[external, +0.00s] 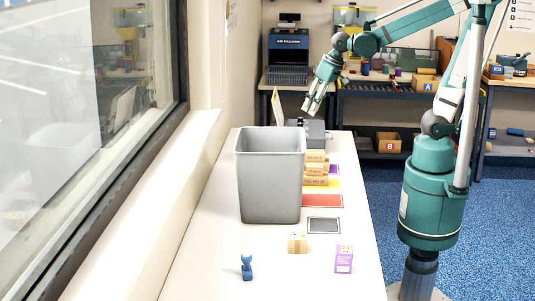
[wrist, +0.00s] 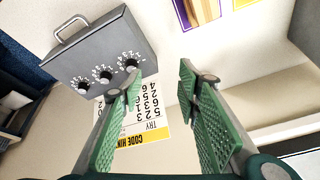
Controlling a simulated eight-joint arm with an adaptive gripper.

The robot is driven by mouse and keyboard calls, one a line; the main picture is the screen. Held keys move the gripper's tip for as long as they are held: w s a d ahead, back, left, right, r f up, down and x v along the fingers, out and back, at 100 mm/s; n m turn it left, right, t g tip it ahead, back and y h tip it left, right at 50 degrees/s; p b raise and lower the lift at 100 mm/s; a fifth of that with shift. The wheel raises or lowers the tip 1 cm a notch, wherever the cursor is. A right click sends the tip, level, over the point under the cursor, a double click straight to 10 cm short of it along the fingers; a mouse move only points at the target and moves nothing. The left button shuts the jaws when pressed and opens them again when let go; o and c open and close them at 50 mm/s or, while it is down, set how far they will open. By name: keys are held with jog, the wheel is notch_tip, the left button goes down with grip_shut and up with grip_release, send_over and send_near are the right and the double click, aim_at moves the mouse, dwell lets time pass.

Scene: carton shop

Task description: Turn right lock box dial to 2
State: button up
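The grey lock box (wrist: 95,48) shows in the wrist view at upper left, with a handle and three black dials on its face. The rightmost dial in this picture (wrist: 130,65) is nearest my gripper; its setting is too small to read surely. My gripper (wrist: 158,90) is open and empty, its green fingers spread. The left finger's tip is just below that dial in the picture; I see no clear contact. In the external view my gripper (external: 314,104) hangs above the lock box (external: 314,132), which is partly hidden by the grey bin.
A code hint card (wrist: 142,125) with a yellow band lies partly behind the left finger. In the external view, a tall grey bin (external: 270,180) stands on the white table (external: 200,270). Small cartons (external: 317,170) are stacked right of it. A window wall borders the left.

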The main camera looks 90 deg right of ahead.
jog(key=w+d+m+g+p, duration=0.1)
jog(key=w+d+m+p, duration=0.1)
jog(key=w+d+p, duration=0.3)
jog(key=d+m+g+p, duration=0.1)
jog(key=d+m+p, duration=0.1)
jog(key=d, duration=0.6)
jog(key=m+g+p, duration=0.2)
jog(key=m+p, duration=0.2)
jog(key=p, duration=0.3)
send_near(300, 118)
jog(key=shift+w+d+y, duration=0.1)
jog(key=shift+d+y, duration=0.2)
jog(key=shift+y, duration=0.1)
jog(key=shift+d+f, duration=0.4)
jog(key=shift+d, duration=0.1)
jog(key=shift+f, duration=0.15)
jog(key=shift+f, duration=3.75)
jog(key=c, duration=0.9)
